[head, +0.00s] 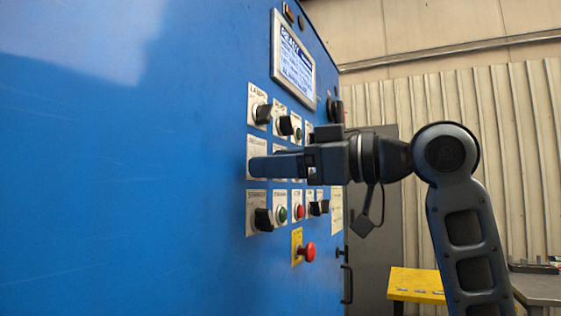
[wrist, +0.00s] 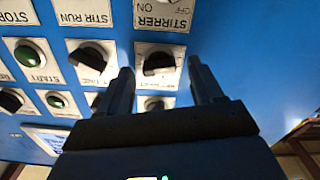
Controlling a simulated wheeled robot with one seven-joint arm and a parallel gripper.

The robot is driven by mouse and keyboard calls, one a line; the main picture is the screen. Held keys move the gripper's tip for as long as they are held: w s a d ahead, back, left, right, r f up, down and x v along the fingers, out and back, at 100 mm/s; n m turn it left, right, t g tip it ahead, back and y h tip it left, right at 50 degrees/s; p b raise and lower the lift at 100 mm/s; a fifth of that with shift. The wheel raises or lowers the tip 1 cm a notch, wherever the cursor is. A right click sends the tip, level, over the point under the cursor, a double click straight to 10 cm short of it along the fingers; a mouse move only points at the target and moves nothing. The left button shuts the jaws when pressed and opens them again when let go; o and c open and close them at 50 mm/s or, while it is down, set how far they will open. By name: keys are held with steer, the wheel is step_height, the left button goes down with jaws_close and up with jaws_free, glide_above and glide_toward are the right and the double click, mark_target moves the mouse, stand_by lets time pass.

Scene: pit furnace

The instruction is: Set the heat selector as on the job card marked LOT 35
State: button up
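My gripper (wrist: 160,68) is open at the blue panel, with its two fingers apart. In the wrist view, which is upside down, a black selector knob (wrist: 158,64) on a white plate shows between the fingertips. I cannot tell if they touch it. The plate's label is too blurred to read surely, so I cannot confirm that this is the heat selector. In the head view my gripper (head: 252,166) covers this knob; part of its plate (head: 257,144) shows, between the LAMP plate above and the STIRRER plate below. No LOT 35 marking is readable.
The STIRRER knob (head: 264,219) and LAMP knob (head: 262,113) lie close below and above. A red mushroom button (head: 308,252) sticks out lower down. A lit display (head: 293,60) is above. A pale sheet (head: 337,212) hangs at the panel's right. A yellow table (head: 417,285) stands behind.

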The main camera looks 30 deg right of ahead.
steer(key=c, duration=1)
steer(key=shift+c, duration=0.2)
steer(key=shift+r+m+p, duration=0.1)
steer(key=shift+m+p, duration=0.3)
steer(key=shift+p, duration=0.05)
steer(key=m+p, duration=0.4)
steer(key=p, duration=0.1)
steer(key=shift+d+m, duration=0.1)
steer(key=shift+m, duration=0.3)
steer(key=o, duration=1.1)
steer(key=shift+c, duration=0.2)
